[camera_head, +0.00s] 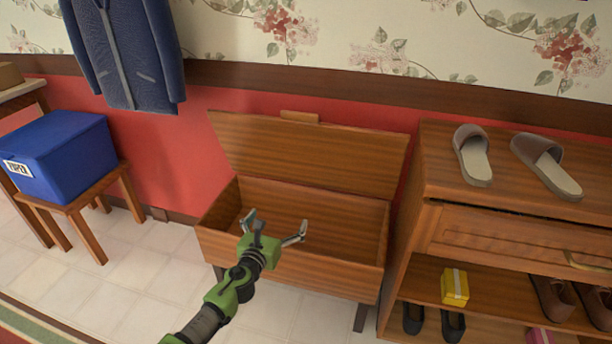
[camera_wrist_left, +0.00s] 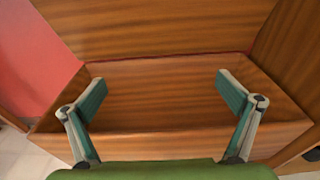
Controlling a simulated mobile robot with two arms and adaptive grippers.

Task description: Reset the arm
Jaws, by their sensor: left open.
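My left gripper (camera_head: 275,230) is green with grey fingers, open and empty. It is in front of and over the front part of a wooden chest (camera_head: 290,268) with its lid (camera_head: 312,155) raised against the red wall. The part of the chest's inside that shows is bare. In the left wrist view, the two spread fingers of the left gripper (camera_wrist_left: 160,95) frame the chest's interior (camera_wrist_left: 160,85), with nothing between them. My right gripper is not in view.
A wooden shoe cabinet (camera_head: 500,232) stands close on the right, with slippers (camera_head: 473,155) on top and shoes and a yellow box (camera_head: 454,287) on its shelves. A blue box (camera_head: 60,155) sits on a stool (camera_head: 75,213) at left. A blue jacket (camera_head: 125,55) hangs above.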

